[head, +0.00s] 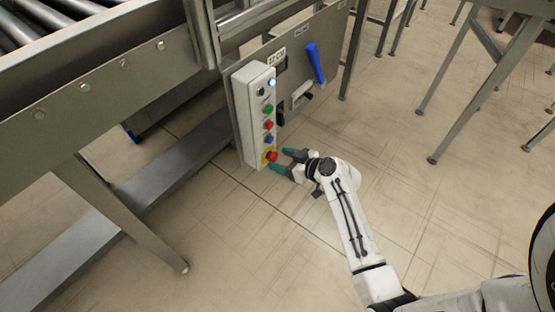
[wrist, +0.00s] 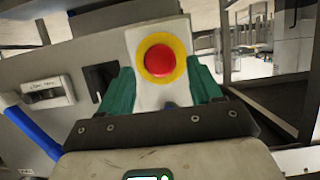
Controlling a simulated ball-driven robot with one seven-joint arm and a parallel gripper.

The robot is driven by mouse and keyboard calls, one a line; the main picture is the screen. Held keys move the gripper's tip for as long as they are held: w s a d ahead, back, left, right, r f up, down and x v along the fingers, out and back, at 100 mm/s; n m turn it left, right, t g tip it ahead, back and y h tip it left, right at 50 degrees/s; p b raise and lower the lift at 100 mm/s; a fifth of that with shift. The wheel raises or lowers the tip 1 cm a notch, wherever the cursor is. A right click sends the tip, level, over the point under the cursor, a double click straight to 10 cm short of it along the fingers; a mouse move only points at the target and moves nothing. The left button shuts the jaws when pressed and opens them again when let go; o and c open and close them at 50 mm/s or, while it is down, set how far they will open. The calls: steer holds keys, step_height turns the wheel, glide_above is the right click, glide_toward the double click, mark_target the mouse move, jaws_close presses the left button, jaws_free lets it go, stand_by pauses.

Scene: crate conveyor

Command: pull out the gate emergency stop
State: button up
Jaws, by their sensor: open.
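The gate emergency stop (head: 271,156) is a red mushroom button on a yellow ring at the bottom of a white control box (head: 247,118). In the wrist view the red button (wrist: 160,61) faces me, between and beyond my two green fingers. My gripper (head: 281,160) is open, with its fingertips close to the button, one on each side of it. I cannot tell whether the fingers touch the button or the box. Nothing is held between the fingers.
Above the stop, the box carries several coloured buttons, among them a blue one (head: 269,139) and a green one (head: 268,108). A blue lever (head: 315,62) is on the grey panel beside it. The roller conveyor (head: 95,85) stands left. Tiled floor is clear around my arm.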

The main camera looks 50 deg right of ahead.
steer(key=shift+x, duration=1.2)
steer(key=shift+c, duration=0.4)
jaws_close()
